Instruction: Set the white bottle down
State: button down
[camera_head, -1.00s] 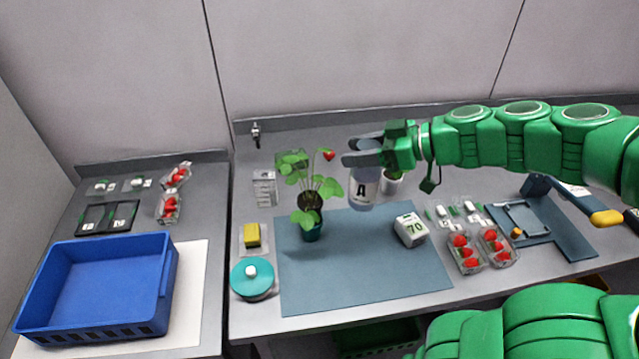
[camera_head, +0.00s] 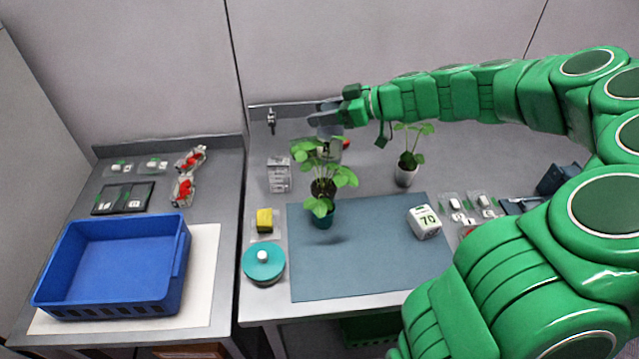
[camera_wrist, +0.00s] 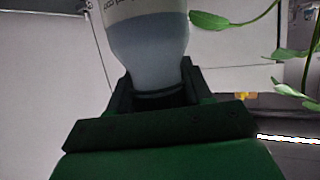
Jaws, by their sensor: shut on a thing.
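My gripper (camera_head: 332,113) is shut on the white bottle and reaches over the back part of the right counter. In the wrist view, the bottle (camera_wrist: 148,45) fills the top middle, its narrowed end between my fingers (camera_wrist: 158,92). In the head view only a small pale part of the bottle (camera_head: 329,130) shows. The strawberry plant's leaves hide the rest. I cannot tell whether the bottle's base touches the counter.
A pale box stack (camera_head: 279,175) is at left. Bare counter lies between the plants.

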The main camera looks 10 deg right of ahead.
notch_tip(320, 180, down, 10)
jog(key=w+a, duration=0.2)
jog(key=shift+a+f, duration=0.15)
dwell(0.6)
jog(key=shift+c, duration=2.4)
grip_release()
jog(key=shift+f, duration=0.1)
